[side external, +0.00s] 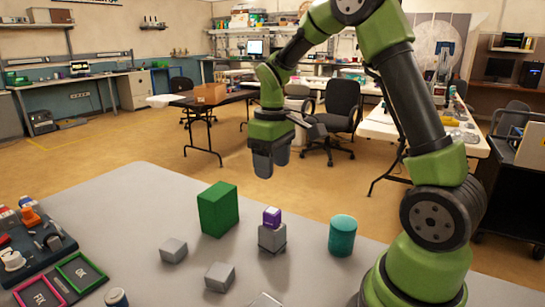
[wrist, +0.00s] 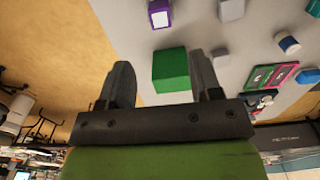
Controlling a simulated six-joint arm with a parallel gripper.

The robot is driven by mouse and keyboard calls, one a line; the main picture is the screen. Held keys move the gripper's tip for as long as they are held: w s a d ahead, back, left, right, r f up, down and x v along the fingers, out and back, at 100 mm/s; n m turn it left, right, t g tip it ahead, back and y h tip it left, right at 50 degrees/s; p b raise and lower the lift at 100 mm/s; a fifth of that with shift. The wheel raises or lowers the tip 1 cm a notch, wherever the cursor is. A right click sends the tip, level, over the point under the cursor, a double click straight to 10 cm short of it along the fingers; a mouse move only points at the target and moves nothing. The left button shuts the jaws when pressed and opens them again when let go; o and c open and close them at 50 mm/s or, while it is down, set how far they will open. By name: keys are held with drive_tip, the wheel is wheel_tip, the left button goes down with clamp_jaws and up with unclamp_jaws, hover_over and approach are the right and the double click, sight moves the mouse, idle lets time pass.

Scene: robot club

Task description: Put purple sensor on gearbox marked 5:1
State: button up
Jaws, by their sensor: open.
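The purple sensor (side external: 272,215) is a small cube with a pale face. It rests upright on top of a grey gearbox block (side external: 272,238) in the middle of the table. The purple sensor also shows at the top of the wrist view (wrist: 159,13). Other grey gearbox blocks stand to the left (side external: 173,250), in front (side external: 219,276) and at the bottom edge (side external: 265,301). I cannot read a ratio mark on any of them. My gripper (side external: 272,166) is open and empty, raised well above the table and apart from the sensor. Its two fingers show in the wrist view (wrist: 160,62).
A tall green block (side external: 218,209) stands left of the sensor, and a teal cylinder (side external: 342,235) right of it. A green OK tray (side external: 80,272), a pink FIX tray (side external: 29,299) and a blue-topped cylinder (side external: 117,298) are at the front left. The table's back left is clear.

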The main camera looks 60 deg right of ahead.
drive_tip(key=s+a+r+m+t+y, duration=0.2)
drive_tip(key=s+a+r+m+t, duration=0.2)
drive_tip(key=s+a+r+t, duration=0.3)
drive_tip(key=s+a+r, duration=0.4)
drive_tip(key=s+a, duration=0.2)
drive_tip(key=s, duration=0.1)
drive_tip(key=shift+s+a, duration=0.15)
drive_tip(key=shift+s, duration=0.2)
